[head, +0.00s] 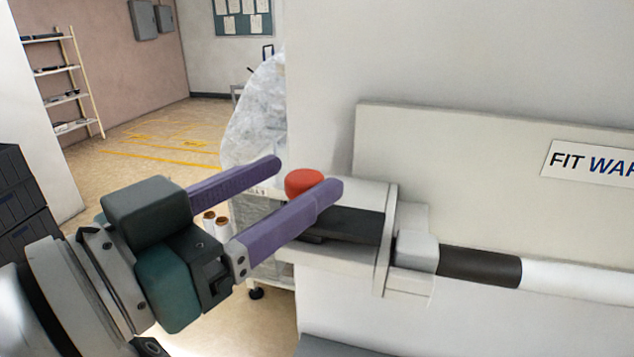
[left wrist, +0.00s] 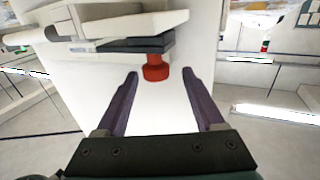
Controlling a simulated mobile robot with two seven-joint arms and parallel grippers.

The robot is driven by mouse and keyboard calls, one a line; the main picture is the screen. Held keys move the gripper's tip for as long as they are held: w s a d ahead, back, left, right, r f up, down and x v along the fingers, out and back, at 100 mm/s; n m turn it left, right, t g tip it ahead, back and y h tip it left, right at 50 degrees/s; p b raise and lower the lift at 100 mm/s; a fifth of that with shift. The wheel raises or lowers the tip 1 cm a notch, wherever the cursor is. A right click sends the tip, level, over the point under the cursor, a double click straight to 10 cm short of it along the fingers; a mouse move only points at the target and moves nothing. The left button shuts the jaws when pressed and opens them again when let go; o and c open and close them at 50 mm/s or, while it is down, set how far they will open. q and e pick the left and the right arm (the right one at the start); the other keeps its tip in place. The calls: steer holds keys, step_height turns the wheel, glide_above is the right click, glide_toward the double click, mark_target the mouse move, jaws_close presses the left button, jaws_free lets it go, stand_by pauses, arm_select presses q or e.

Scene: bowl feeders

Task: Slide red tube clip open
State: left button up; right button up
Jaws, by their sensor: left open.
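The red knob of the tube clip (head: 304,182) sits at the left end of a dark slide block (head: 345,226) in a pale housing on the white machine. My left gripper (head: 308,177) comes in from the left, its two purple fingers open, with the knob showing between the fingertips in the head view. In the left wrist view the red knob (left wrist: 156,70) hangs from the dark slide, between and just beyond the open fingertips (left wrist: 160,77). I see no contact between fingers and knob. The nearer finger hides part of the slide. My right gripper is not in view.
A grey block (head: 416,250) joins the housing to a dark sleeve (head: 480,266) and a white tube (head: 575,282) running right. A label panel (head: 450,150) stands behind. A wheeled cart with a plastic-wrapped load (head: 256,115) is at the back. Open floor lies at the back left.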

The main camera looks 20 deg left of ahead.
arm_select(q)
steer(key=b+v, duration=0.1)
steer(key=v, duration=0.3)
steer(key=shift+f, duration=0.15)
steer(key=shift+s+a, duration=0.2)
steer(key=shift+s, duration=0.15)
steer(key=s+a+f+n+g+y, duration=0.25)
steer(key=f+g+y, duration=0.25)
steer(key=f, duration=0.4)
steer(key=s+a+f+g+y, duration=0.25)
steer(key=s+f+g, duration=0.4)
steer(key=s, duration=0.45)
step_height(320, 180, up, 23)
steer(key=a+g+p, duration=0.1)
steer(key=p, duration=2.2)
steer(key=shift+s+r, duration=0.2)
steer(key=shift+s, duration=0.25)
